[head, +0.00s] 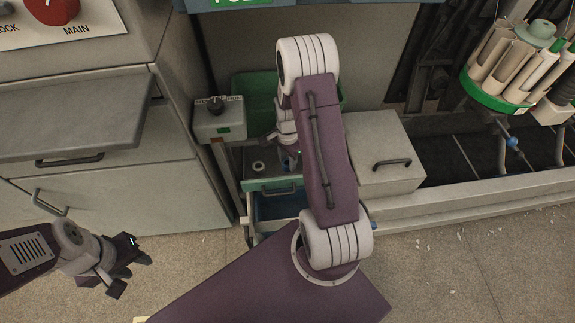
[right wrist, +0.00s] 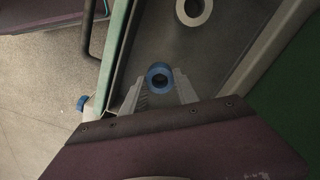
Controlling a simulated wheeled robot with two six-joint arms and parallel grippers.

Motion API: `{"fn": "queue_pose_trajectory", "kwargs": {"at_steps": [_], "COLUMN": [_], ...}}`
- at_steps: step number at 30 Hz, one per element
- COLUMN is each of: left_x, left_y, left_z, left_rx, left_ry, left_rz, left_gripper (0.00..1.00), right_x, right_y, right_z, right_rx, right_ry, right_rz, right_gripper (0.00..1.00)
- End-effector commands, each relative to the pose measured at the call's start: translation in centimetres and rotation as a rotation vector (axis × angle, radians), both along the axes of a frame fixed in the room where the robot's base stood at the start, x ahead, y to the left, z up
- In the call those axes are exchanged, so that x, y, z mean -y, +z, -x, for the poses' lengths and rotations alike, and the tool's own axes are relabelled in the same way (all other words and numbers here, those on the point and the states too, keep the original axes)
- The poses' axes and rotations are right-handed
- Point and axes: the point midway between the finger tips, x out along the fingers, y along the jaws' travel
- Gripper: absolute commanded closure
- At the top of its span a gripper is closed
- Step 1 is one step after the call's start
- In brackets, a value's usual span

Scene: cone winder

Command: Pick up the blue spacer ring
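The blue spacer ring (right wrist: 159,68) lies in a grey tray or drawer (right wrist: 150,40) in the right wrist view, its dark hole visible. My right gripper (right wrist: 160,84) is open, with one pale finger on each side of the ring and a small gap to each. I cannot tell how far above the tray floor the fingertips are. In the head view my right arm covers most of this gripper and the ring. My left gripper (head: 130,271) is open and empty above the floor at the lower left.
A pale ring (right wrist: 194,10) lies farther along the same tray; it also shows in the head view (head: 258,166). An open drawer (head: 275,207) sits below. A green bin (head: 250,88) stands behind, a beige box (head: 380,155) to the right, and a grey control box (head: 219,120) to the left.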

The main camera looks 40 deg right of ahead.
Motion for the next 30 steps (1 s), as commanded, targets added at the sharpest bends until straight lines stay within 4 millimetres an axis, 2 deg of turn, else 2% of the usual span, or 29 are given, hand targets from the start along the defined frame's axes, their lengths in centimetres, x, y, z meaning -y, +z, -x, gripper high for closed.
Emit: {"fn": "queue_pose_trajectory", "kwargs": {"at_steps": [1,2,9,11,18,21,25,30], "left_x": [0.0,0.0,0.0,0.0,0.0,0.0,0.0,0.0], "left_y": [0.0,0.0,0.2,0.7,3.7,4.4,4.7,4.6], "left_z": [0.0,0.0,0.0,0.0,0.0,0.0,0.0,0.0], "left_rx": [0.0,0.0,0.0,0.0,0.0,0.0,0.0,0.0], "left_ry": [0.0,0.0,0.0,0.0,0.0,0.0,0.0,0.0], "left_rz": [0.0,0.0,0.0,0.0,0.0,0.0,0.0,0.0], "left_gripper": [0.64,0.64,0.64,0.64,0.64,0.64,0.64,0.64], "right_x": [0.0,0.0,0.0,0.0,0.0,0.0,0.0,0.0], "right_y": [0.0,0.0,0.3,1.2,7.2,8.9,10.0,10.0], "right_z": [0.0,0.0,0.0,0.0,-0.1,0.0,0.0,0.0], "right_rx": [0.0,0.0,0.0,0.001,0.003,0.001,0.0,-0.001], "right_ry": [0.0,0.0,0.0,0.0,0.0,0.0,0.0,0.0], "right_rz": [0.0,0.0,0.0,0.001,0.002,0.001,0.0,0.0], "right_gripper": [0.94,1.0,1.0,1.0,1.0,1.0,1.0,1.0]}}
